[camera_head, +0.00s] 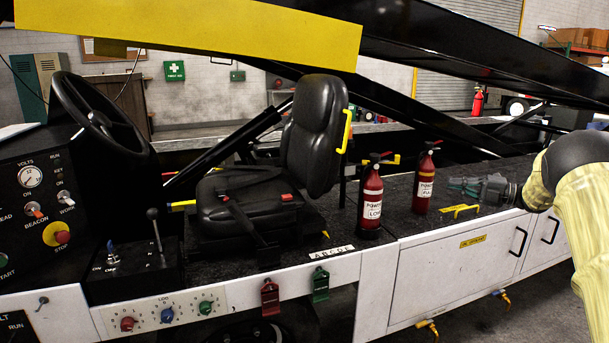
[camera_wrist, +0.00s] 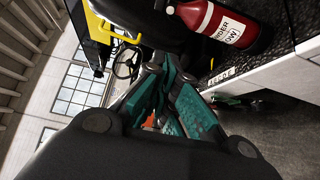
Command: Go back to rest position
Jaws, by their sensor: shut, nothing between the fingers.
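My gripper (camera_head: 452,185) is at the right of the head view, at the end of my yellow-sleeved arm, pointing left over the black deck. It is shut and empty. Its teal finger pads also show in the middle of the wrist view (camera_wrist: 166,72). It is right of the two red fire extinguishers, the front one (camera_head: 370,200) and the rear one (camera_head: 424,182), and apart from both. An extinguisher (camera_wrist: 222,22) shows tilted at the top of the wrist view.
A black seat (camera_head: 318,140) and steering wheel (camera_head: 92,105) stand left of the extinguishers. A yellow handle (camera_head: 461,210) lies on the deck below my gripper. White cabinet doors (camera_head: 450,275) form the front side. A black beam with a yellow panel (camera_head: 190,25) crosses above.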

